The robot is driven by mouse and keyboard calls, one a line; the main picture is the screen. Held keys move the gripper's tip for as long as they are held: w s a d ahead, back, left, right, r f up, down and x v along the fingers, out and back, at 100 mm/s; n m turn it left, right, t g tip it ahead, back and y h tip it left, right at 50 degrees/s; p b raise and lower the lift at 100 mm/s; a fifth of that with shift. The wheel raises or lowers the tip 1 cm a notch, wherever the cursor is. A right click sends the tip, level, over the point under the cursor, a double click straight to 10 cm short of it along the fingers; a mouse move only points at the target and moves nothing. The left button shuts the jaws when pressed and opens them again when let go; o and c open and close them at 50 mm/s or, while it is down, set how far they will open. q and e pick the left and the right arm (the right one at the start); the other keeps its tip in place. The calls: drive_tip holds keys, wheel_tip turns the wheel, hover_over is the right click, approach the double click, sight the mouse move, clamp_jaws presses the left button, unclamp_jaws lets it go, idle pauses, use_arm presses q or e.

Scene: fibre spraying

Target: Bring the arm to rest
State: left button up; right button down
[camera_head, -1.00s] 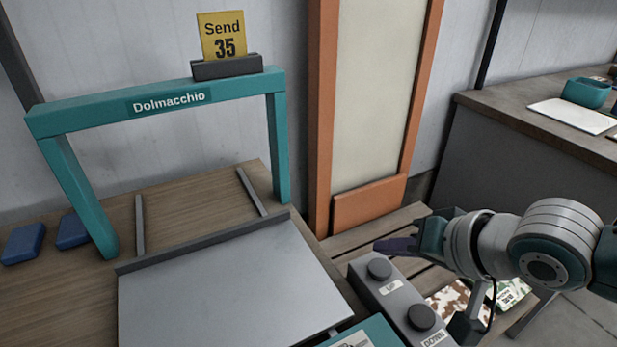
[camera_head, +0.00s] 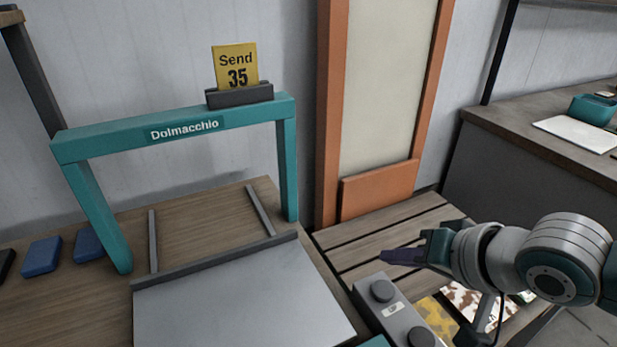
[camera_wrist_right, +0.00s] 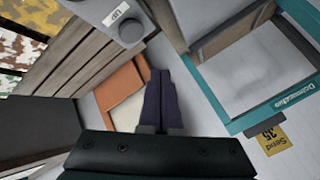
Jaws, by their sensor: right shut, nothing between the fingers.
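My right gripper (camera_head: 385,256) comes in from the right side of the head view. It is shut and empty, held above the slatted bench and just behind the grey button box (camera_head: 400,318). In the right wrist view its two dark purple fingers (camera_wrist_right: 163,100) lie together with nothing between them. The fingers point left in the head view and are apart from the box's round knobs. My left gripper is not in view.
A teal frame (camera_head: 95,215) marked Dolmacchio bears a yellow "Send 35" card (camera_head: 236,67). A grey plate (camera_head: 240,300) lies on the wooden table. An orange-framed panel (camera_head: 380,190) stands behind the bench. Camouflage-patterned pieces (camera_head: 470,298) lie under my right arm.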

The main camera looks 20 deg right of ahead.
drive_tip(key=s+a+r+n+g, duration=0.25)
drive_tip(key=s+a+n, duration=0.25)
drive_tip(key=s+a, duration=0.4)
drive_tip(key=s+d+r+n+g+h, duration=0.1)
drive_tip(key=s+r+n, duration=0.1)
drive_tip(key=s, duration=0.3)
drive_tip(key=s+d+r+n+g, duration=0.2)
drive_tip(key=s+r, duration=0.1)
drive_tip(key=s, duration=0.3)
wheel_tip(320, 180, up, 37)
drive_tip(key=p, duration=3.7)
drive_tip(key=shift+w+p, duration=0.15)
drive_tip(key=shift+p, duration=0.15)
